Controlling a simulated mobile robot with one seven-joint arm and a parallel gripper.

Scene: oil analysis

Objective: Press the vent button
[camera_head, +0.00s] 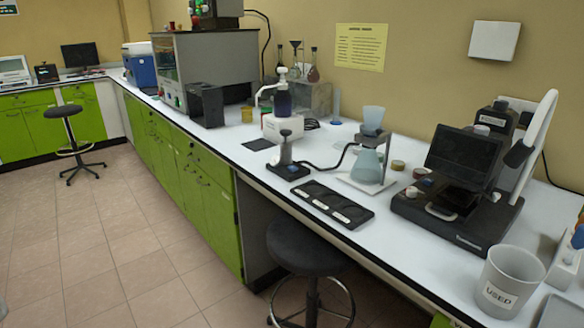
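I cannot pick out a vent button with certainty; no label reading "vent" is legible. A black instrument (455,185) with a dark tilted screen (463,158) and a white curved arm (535,130) stands on the bench at the right. Small controls on its base are too small to tell apart. A white-based pump dispenser with a dark bottle (282,103) stands mid-bench. Beside it is a small black-based device (287,168) with an upright post. A flask with pale liquid (367,166) sits under a funnel cup (373,118) on a stand. My gripper is not in view.
The white bench (420,265) runs along the wall above green cabinets (180,160). A black tray (333,203) and a grey cup marked USED (503,280) are near its front edge. A dark stool (305,245) stands against the bench.

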